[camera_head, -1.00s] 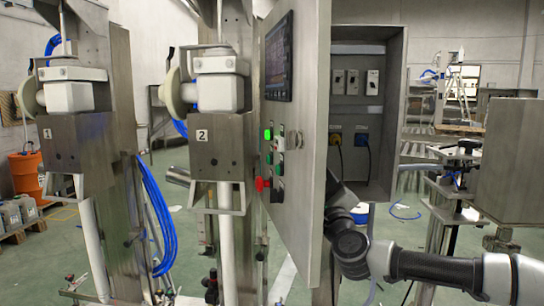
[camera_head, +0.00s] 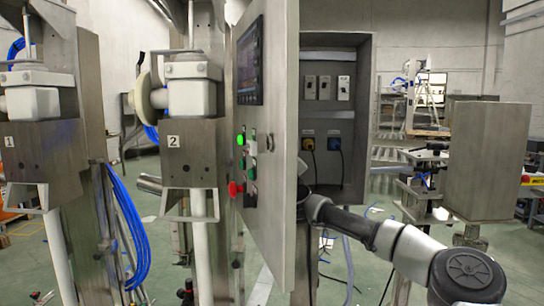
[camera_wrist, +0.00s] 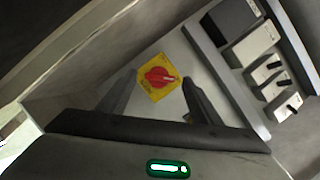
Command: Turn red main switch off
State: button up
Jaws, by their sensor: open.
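The red main switch (camera_wrist: 164,78) is a red rotary knob on a square yellow plate, seen in the wrist view on a pale inner wall of the cabinet. My gripper (camera_wrist: 158,74) is open, with one dark finger on each side of the knob in the picture. The knob appears to be beyond the fingertips, and I cannot tell the exact gap. Nothing is held. In the head view the switch and my gripper are hidden behind the open cabinet door (camera_head: 283,120).
The cabinet (camera_head: 360,60) stands open, with small grey breakers (camera_head: 325,87) and two sockets (camera_head: 334,143) inside; breakers also show at upper right in the wrist view (camera_wrist: 267,75). The door's front carries a screen, lit green button and red button (camera_head: 235,188). A metal box (camera_head: 487,150) stands right.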

jog(key=shift+w+a+r, duration=0.2)
jog(key=shift+w, duration=0.45)
jog(key=shift+c, duration=0.6)
jog(key=c, duration=1)
jog(key=shift+o, duration=0.2)
jog(key=shift+r+n, duration=0.1)
jog(key=shift+n, duration=0.3)
jog(key=n+g+p, duration=0.2)
jog(key=n+p, duration=0.3)
jog(key=n+g+h+p, duration=0.1)
jog(key=n+g+p, duration=0.1)
jog(key=n+p, duration=0.3)
jog(key=r+n+g+p, duration=0.1)
jog(key=n+g+p, duration=0.1)
jog(key=n+p, duration=0.4)
jog(key=shift+a+h, duration=0.15)
jog(key=shift+h, duration=0.25)
